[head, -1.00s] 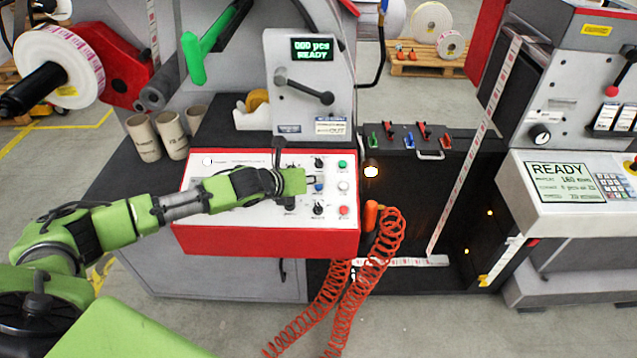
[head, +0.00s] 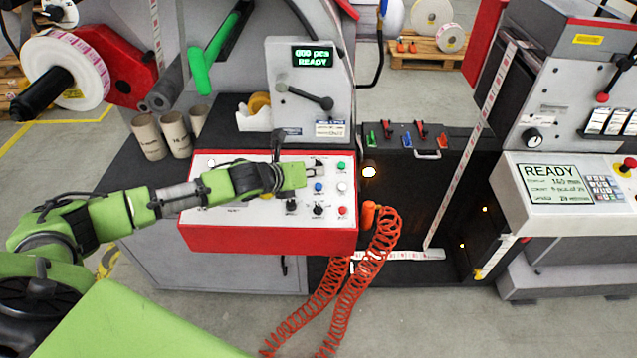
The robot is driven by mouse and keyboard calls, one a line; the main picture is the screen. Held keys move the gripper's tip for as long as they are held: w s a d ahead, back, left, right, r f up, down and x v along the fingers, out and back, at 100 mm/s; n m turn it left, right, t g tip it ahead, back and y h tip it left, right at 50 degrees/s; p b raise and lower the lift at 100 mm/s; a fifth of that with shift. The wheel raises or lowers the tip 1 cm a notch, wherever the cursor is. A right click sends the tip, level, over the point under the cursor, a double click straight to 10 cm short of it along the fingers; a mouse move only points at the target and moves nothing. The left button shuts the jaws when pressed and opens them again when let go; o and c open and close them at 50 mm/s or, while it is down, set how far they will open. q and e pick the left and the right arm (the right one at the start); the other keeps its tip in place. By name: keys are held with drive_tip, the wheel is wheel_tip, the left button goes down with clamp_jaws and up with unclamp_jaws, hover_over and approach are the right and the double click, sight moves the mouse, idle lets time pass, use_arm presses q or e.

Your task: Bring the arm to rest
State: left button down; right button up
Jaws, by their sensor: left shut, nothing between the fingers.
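My left arm reaches in from the left, and my left gripper (head: 313,172) is over the upper middle of the red and white control panel (head: 268,238). The gripper is shut and empty. Its tip is close to the panel's knobs and buttons; I cannot tell whether it touches any of them. The green button (head: 341,166), the blue button (head: 318,187) and the red button (head: 342,211) show to its right and below. The arm hides part of the panel's left side. My right gripper is not in view.
Cardboard cores (head: 174,133) stand behind the arm on the dark table. A counter box (head: 311,90) with a lever reads READY. An orange coiled hose (head: 350,285) hangs right of the panel. A second machine (head: 560,190) stands at the right. Open floor lies in front.

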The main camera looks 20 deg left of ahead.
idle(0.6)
use_arm(q)
drive_tip(key=s+d+f+n+g, duration=0.1)
drive_tip(key=s+d+f+n, duration=0.2)
drive_tip(key=s+d+n, duration=0.45)
drive_tip(key=s+d+f+n+g, duration=0.2)
drive_tip(key=s+d+f+n, duration=0.1)
drive_tip(key=s+d+n, duration=0.5)
drive_tip(key=s+a+f+n+g+y, duration=0.1)
drive_tip(key=s+a+n+g+y, duration=0.1)
drive_tip(key=s+a+n, duration=0.55)
drive_tip(key=s+a+f+n+g+y, duration=0.1)
drive_tip(key=s+a+n+g, duration=0.1)
drive_tip(key=s+n, duration=0.9)
drive_tip(key=s+f+m+g+b, duration=0.1)
drive_tip(key=s+f+m, duration=0.15)
drive_tip(key=f, duration=1.15)
drive_tip(key=s+f+m+g+b, duration=0.1)
drive_tip(key=s+f, duration=0.2)
drive_tip(key=f, duration=1.2)
drive_tip(key=s+a+f+g+b, duration=0.1)
drive_tip(key=s+a+f+b, duration=0.1)
drive_tip(key=s+f, duration=1.4)
drive_tip(key=shift+s+a+f, duration=0.3)
drive_tip(key=shift+f, duration=0.5)
